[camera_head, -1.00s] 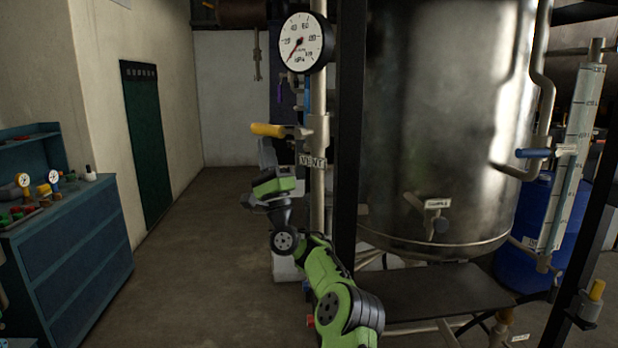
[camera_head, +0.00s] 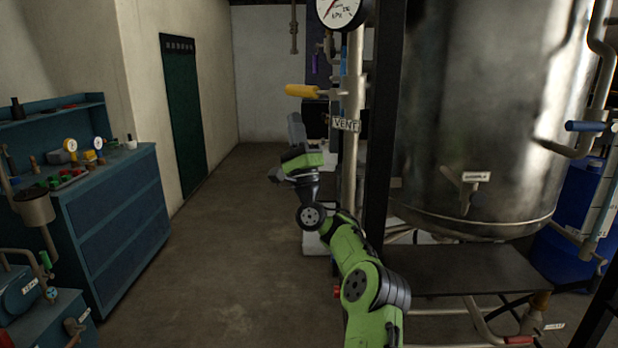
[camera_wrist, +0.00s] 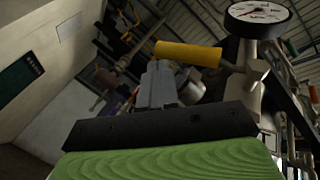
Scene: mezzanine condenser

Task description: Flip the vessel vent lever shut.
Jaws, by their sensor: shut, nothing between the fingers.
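The vent lever has a yellow handle (camera_head: 302,90) that points left, about level, from the vertical pipe beside the tank. The handle also shows in the wrist view (camera_wrist: 188,53), joined to a pale valve body at its right. A VENT tag (camera_head: 346,124) hangs below it on the pipe. My gripper (camera_head: 295,122) is just below the handle in the head view, with a small gap between them. In the wrist view my gripper's grey fingers (camera_wrist: 158,80) are shut and empty, pointing up towards the handle. Whether they touch it is unclear there.
A pressure gauge (camera_head: 343,8) sits above the lever on the same pipe. A dark post (camera_head: 385,130) and the steel tank (camera_head: 480,100) stand to the right. A blue cabinet (camera_head: 115,225) with small parts stands at left. The floor (camera_head: 235,240) between is clear.

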